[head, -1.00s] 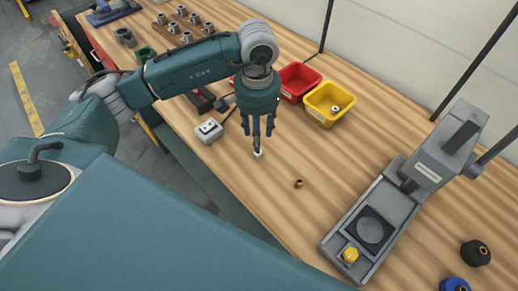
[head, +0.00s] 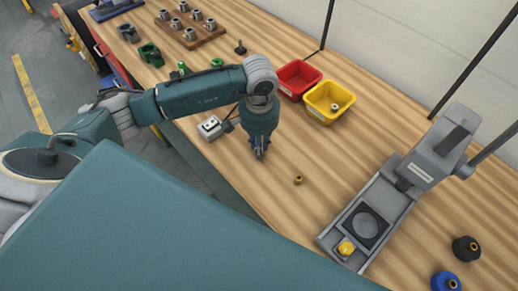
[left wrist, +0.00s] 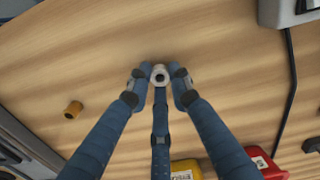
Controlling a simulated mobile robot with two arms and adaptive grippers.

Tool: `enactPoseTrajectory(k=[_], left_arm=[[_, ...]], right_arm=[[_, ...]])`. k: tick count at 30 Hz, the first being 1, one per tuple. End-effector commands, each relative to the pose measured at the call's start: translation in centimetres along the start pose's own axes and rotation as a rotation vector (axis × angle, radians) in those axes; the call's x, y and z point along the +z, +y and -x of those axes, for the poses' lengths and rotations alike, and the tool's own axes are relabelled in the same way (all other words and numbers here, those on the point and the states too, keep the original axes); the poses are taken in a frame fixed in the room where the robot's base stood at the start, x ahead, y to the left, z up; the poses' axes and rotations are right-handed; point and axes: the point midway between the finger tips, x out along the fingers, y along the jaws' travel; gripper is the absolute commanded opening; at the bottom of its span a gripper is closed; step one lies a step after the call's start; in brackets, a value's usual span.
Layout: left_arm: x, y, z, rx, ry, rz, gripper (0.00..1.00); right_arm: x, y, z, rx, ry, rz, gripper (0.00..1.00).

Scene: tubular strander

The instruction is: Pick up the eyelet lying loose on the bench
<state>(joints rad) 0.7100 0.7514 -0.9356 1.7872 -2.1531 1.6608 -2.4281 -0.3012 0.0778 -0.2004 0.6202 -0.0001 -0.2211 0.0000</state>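A pale ring-shaped eyelet (left wrist: 160,75) shows in the left wrist view between the fingertips of my left gripper (left wrist: 160,80). The three dark blue fingers are drawn in around it and appear to touch its sides. In the head view my left gripper (head: 259,153) points down at the bench top, its fingers close together, and they hide the eyelet. Whether the eyelet still rests on the wood cannot be told. My right gripper is not in view.
A small brass bushing (head: 298,180) lies nearby on the bench (head: 300,220). Behind are a red bin (head: 299,79) and a yellow bin (head: 328,104) with a pale ring inside. A grey press (head: 385,205) stands right. A grey switch box (head: 210,128) sits left of the gripper.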

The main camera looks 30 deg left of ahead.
Motion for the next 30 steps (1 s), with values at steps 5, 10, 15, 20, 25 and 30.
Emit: enactPoseTrajectory(k=[5, 10, 15, 20, 25, 30], left_arm=[[0.0, 0.0, 0.0, 0.000, 0.000, 0.000, 0.04], [0.0, 0.0, 0.1, 0.000, 0.000, 0.000, 0.04], [-0.1, 0.0, 0.4, 0.000, 0.001, 0.001, 0.04], [-0.2, 0.0, 1.9, 0.000, 0.005, 0.001, 0.04], [-0.3, -0.1, 5.2, -0.001, 0.009, 0.000, 0.04], [-0.3, 0.0, 10.0, 0.000, 0.010, 0.000, 0.04]], right_arm=[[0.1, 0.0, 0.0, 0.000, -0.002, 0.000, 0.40], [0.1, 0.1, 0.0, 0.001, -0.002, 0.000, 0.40], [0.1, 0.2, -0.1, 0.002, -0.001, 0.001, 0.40], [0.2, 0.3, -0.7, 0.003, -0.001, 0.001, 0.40], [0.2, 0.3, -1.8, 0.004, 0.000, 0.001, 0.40], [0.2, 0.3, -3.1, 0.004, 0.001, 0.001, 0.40]])
